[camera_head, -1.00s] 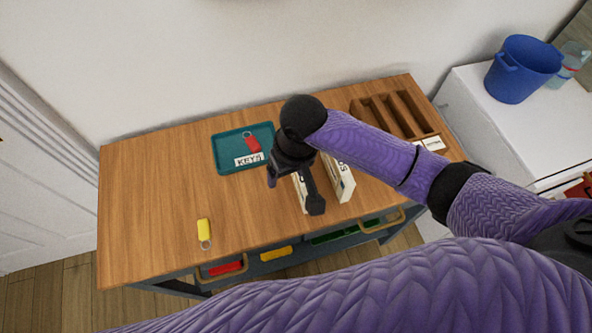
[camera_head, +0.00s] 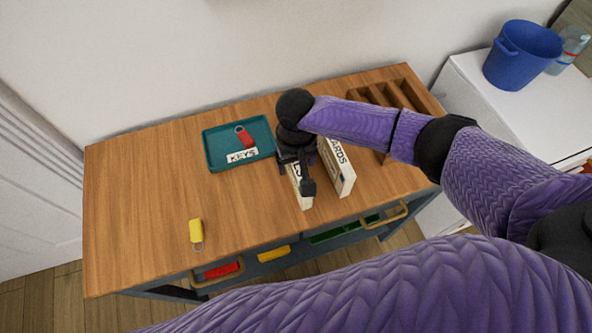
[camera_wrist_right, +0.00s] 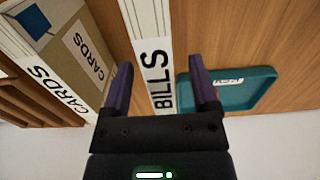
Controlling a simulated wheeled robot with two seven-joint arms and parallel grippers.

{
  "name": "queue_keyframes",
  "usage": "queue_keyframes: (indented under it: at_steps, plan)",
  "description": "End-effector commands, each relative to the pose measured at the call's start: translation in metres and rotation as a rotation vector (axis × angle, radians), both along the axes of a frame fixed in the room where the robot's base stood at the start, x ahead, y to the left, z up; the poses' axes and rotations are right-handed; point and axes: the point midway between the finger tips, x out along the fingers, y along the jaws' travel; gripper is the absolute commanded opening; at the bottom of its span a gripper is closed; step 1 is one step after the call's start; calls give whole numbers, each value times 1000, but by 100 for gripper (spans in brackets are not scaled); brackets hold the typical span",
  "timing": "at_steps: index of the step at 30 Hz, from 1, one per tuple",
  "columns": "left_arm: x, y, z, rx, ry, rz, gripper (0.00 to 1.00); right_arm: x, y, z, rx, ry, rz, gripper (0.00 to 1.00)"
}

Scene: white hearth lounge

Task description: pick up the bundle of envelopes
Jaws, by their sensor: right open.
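A narrow white bundle (camera_head: 304,198) stands on the wooden table; its label reads BILLS in the right wrist view (camera_wrist_right: 157,72). A second bundle (camera_head: 338,168), labelled CARDS, stands just to its right in the head view. In the right wrist view this one is a brown, box-like stack (camera_wrist_right: 82,52) with a white edge. My right gripper (camera_head: 302,182) is over the BILLS bundle. In the right wrist view its fingers (camera_wrist_right: 160,78) are open, with the BILLS bundle between them. I cannot tell whether they touch it. My left gripper is not in view.
A teal tray (camera_head: 212,160) with a red key tag (camera_head: 244,137) lies left of the bundles. A yellow key tag (camera_head: 196,231) lies near the front edge. A wooden slotted rack (camera_head: 412,95) stands at the right. The table's left part is clear.

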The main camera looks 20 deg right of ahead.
Motion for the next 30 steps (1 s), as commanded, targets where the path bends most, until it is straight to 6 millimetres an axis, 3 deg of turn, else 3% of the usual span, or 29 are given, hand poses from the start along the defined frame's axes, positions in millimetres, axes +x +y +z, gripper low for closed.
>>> queue_keyframes:
  at_steps: [1, 2, 11, 23, 30]
  plan:
    - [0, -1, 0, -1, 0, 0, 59, 0, 0, 0, 0, 0, 0, 72]
    - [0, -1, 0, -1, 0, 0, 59, 0, 0, 0, 0, 0, 0, 66]
    - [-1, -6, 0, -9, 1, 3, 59, 0, 0, 1, 0, 0, 0, 2]
    - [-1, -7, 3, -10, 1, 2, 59, 0, 0, 6, 0, 0, 1, 0]
    - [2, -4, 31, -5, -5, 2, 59, 0, 0, 70, 1, -3, 0, 0]
